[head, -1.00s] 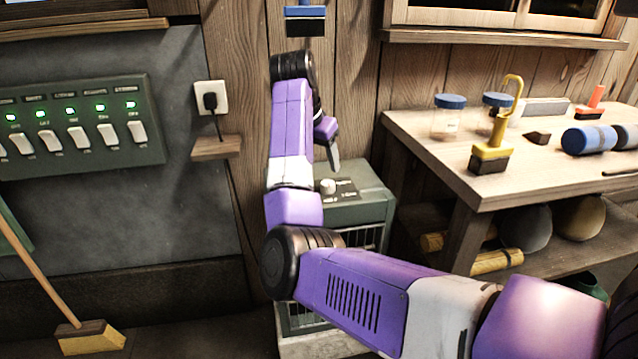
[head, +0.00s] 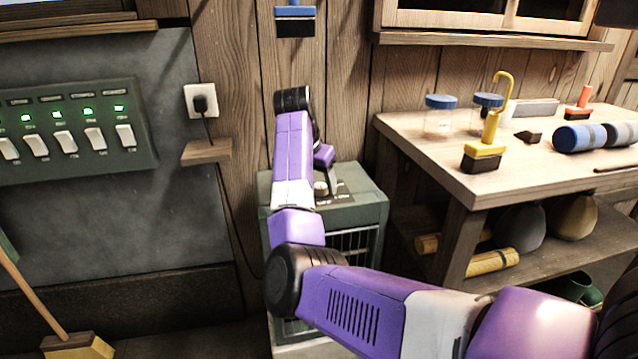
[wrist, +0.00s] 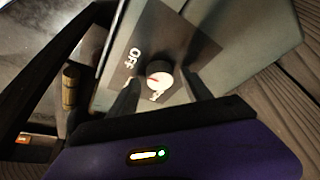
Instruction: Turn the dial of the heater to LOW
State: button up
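The heater (head: 364,212) is a grey-green box with a front grille, standing against the wall. Its dial (head: 320,188) is a pale knob on a dark plate on top. In the wrist view the dial (wrist: 160,76) has a white face with a red mark. The word OFF (wrist: 131,61) is beside it; another label below the dial is partly hidden and unreadable. My gripper (wrist: 161,88) is open, with one dark finger on each side of the dial. I cannot tell whether either finger touches it. In the head view my gripper (head: 328,172) is just above the heater top.
A workbench (head: 425,150) with jars, a yellow hooked tool (head: 487,145) and blue rolls stands right of the heater. A small wooden shelf (head: 206,151) and a plugged socket (head: 201,100) are on the wall left. A switch panel (head: 75,130) is farther left.

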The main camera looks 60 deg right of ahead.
grip_shut()
jog(key=shift+r+p, duration=0.1)
jog(key=shift+p, duration=0.4)
jog(key=n+p, duration=0.1)
jog(key=p, duration=0.1)
jog(key=n+t+p, duration=0.1)
jog(key=p, duration=0.2)
jog(key=shift+s+r, duration=0.15)
jog(key=shift+r, duration=0.15)
jog(key=n+t+p, duration=0.1)
jog(key=n+p, duration=0.2)
jog(key=p, duration=0.3)
jog(key=shift+s+n+y+p, duration=0.15)
jog(key=shift+n+y+p, duration=0.15)
jog(key=shift+n+p, duration=0.1)
jog(key=n+t+p, duration=0.1)
jog(key=n+p, duration=0.2)
jog(key=p, duration=0.2)
jog(key=shift+d+f+y, duration=0.1)
jog(key=shift+y, duration=0.2)
jog(key=shift+f+n+t+y+p, duration=0.25)
jog(key=shift+n+t+y+p, duration=0.2)
jog(key=shift+n+p, duration=1)
jog(key=shift+n, duration=0.25)
